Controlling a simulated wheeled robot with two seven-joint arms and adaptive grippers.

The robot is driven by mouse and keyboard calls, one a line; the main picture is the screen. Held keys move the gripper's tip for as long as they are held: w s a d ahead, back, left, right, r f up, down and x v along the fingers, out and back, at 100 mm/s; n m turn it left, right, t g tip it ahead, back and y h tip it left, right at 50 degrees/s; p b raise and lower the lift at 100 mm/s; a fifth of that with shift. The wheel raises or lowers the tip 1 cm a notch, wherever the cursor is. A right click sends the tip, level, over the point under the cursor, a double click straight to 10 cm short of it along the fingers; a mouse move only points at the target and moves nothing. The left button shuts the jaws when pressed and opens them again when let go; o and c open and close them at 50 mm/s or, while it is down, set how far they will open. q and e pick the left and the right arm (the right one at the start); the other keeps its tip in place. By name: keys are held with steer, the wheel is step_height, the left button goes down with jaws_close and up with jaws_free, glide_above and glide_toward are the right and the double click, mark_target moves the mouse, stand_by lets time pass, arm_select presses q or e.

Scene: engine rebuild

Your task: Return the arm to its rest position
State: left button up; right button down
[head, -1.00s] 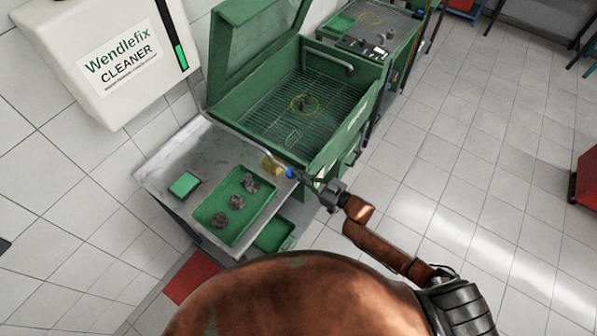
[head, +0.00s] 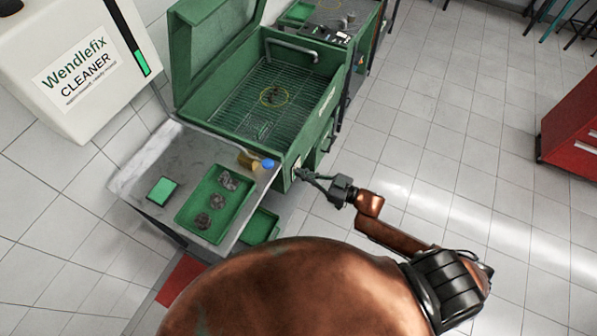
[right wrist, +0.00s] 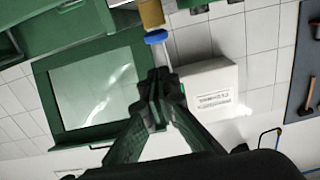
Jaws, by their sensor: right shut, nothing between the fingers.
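My right gripper (head: 303,175) is shut and empty. In the head view it hangs in front of the green parts washer's front side, to the right of the steel side table. It also shows in the right wrist view (right wrist: 155,78), its fingertips together. My right arm reaches in from the lower right. My left gripper is in neither current view.
The green washer (head: 305,120) stands open, a part on its grid. The steel table (head: 150,195) holds a green tray (head: 215,205) with dark parts, a small green box (head: 161,190) and a blue-capped yellow item (head: 250,161). A red cabinet (head: 575,125) stands right. Floor between is clear.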

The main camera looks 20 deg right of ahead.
stand_by(0.4)
steer(key=d+f+m+h+b, duration=0.1)
steer(key=d+f+m+h, duration=0.15)
steer(key=d+f, duration=0.45)
steer(key=d+f+m+h+b, duration=0.1)
steer(key=d+f+h, duration=0.15)
steer(key=f, duration=0.85)
steer(key=s+d+f+m+g+h+b, duration=0.1)
steer(key=s+d+f+h, duration=0.15)
steer(key=f, duration=0.45)
steer(key=s+d+f+g+h, duration=0.1)
steer(key=s+d+f, duration=0.1)
steer(key=s+f, duration=0.35)
steer(key=s+d+f+m+g+h+b, duration=0.1)
steer(key=s+d+f+h, duration=0.15)
steer(key=f, duration=0.55)
steer(key=s+f+m+g+h+b, duration=0.1)
steer(key=s+f+g, duration=0.4)
steer(key=s+f, duration=1.2)
steer(key=s+a+f+g, duration=0.2)
steer(key=s+f, duration=0.1)
steer(key=s, duration=0.6)
steer(key=s+a+f+g+b, duration=0.1)
steer(key=s+a+f+g, duration=0.1)
steer(key=s, duration=0.8)
steer(key=shift+s+f+m, duration=0.2)
steer(key=shift+f+m, duration=0.15)
steer(key=shift+f, duration=0.15)
